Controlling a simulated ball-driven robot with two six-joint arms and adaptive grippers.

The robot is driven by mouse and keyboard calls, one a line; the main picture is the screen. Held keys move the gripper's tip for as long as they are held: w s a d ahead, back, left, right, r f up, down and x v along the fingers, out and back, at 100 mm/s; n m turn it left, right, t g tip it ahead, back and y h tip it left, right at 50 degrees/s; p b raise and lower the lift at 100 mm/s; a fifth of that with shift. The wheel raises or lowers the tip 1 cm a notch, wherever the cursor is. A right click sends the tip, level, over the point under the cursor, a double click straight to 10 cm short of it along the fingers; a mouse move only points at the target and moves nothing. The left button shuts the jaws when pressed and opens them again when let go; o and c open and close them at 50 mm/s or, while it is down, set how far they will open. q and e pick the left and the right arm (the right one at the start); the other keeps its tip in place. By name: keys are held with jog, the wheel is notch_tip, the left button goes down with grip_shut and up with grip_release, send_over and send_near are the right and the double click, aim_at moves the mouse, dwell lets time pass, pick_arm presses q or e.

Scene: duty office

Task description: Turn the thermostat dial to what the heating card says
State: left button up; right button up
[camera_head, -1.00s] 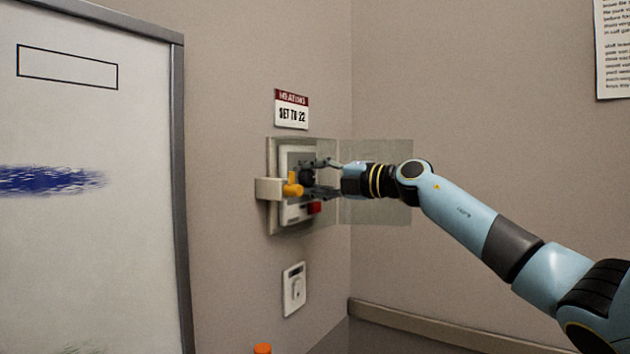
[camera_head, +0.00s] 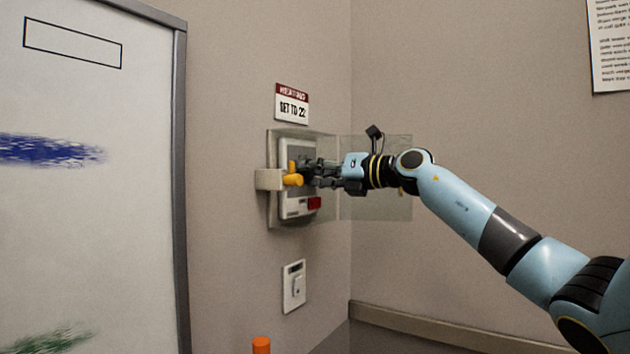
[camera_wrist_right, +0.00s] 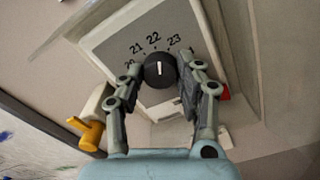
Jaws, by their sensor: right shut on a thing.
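The black dial (camera_wrist_right: 160,70) sits on the pale thermostat (camera_head: 298,207) on the left wall. Numbers 20 to 23 arc above it in the right wrist view. The dial's white mark points nearly straight up in that view, close to 22 and slightly toward 23. My right gripper (camera_wrist_right: 160,78) is shut on the dial, one finger on each side; in the head view it (camera_head: 308,173) hides the dial. The heating card (camera_head: 292,104) above reads "SET TO 22". My left gripper is not in view.
A clear cover (camera_head: 376,205) stands open behind my right wrist. A beige block (camera_head: 268,180) with a yellow lever (camera_head: 293,180) is left of the thermostat. A white switch plate (camera_head: 294,287) is below. A whiteboard (camera_head: 90,230) stands left.

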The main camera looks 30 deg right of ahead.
jog(key=shift+f+n+b, duration=0.2)
jog(key=shift+n+b, duration=0.3)
jog(key=shift+n, duration=0.3)
jog(key=o, duration=1.1)
jog(key=shift+r, duration=0.15)
jog(key=shift+o, duration=0.2)
jog(key=v, duration=0.7)
jog(key=shift+s, duration=0.25)
jog(key=shift+d, duration=0.1)
